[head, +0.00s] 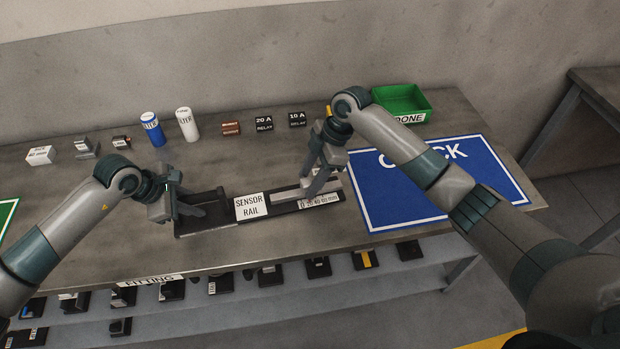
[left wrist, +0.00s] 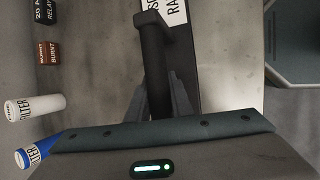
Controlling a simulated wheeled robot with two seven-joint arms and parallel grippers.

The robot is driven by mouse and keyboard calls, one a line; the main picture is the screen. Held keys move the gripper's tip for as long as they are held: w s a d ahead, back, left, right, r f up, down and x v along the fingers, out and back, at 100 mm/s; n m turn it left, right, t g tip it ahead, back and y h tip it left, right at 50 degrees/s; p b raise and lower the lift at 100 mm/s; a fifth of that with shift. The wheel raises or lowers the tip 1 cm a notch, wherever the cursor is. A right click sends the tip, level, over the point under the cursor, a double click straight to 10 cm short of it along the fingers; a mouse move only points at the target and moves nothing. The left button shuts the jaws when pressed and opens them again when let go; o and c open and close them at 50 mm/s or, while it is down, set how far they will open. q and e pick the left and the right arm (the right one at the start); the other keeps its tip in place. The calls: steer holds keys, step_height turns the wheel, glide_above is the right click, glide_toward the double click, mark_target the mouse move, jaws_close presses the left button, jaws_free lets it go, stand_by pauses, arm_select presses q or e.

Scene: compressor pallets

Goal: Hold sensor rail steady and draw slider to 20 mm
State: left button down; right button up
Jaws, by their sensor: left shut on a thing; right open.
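The sensor rail (head: 222,218) is a dark bar on the bench with a white "SENSOR RAIL" label and a printed scale towards its right end. My left gripper (head: 190,207) is shut on the black handle at the rail's left end. That handle (left wrist: 153,60) also shows between the fingers in the left wrist view. The slider (head: 292,195) is a grey piece on the rail's right part, by the scale. My right gripper (head: 318,182) is open, fingers down at the slider; whether they touch it is unclear. The slider's exact reading is too small to tell.
A blue "CHECK" mat (head: 440,205) lies right of the rail, with a green "DONE" bin (head: 402,101) behind it. Behind the rail stand a blue filter (head: 152,129), a white filter (head: 187,124) and several small relays. A lower shelf (head: 330,285) holds several dark parts.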

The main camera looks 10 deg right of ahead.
arm_select(q)
steer(key=shift+s+f, duration=0.3)
steer(key=shift+f, duration=0.1)
arm_select(e)
steer(key=v, duration=1.1)
steer(key=shift+d+r, duration=0.15)
steer(key=shift+r, duration=0.25)
steer(key=shift+s, duration=0.1)
arm_select(q)
steer(key=c, duration=1.5)
jaws_free()
steer(key=shift+w, duration=0.1)
steer(key=shift+r, duration=0.15)
steer(key=shift+a+r, duration=0.35)
steer(key=shift+r, duration=0.25)
steer(key=v, duration=1.1)
steer(key=shift+d, duration=0.2)
arm_select(e)
steer(key=shift+f, duration=0.1)
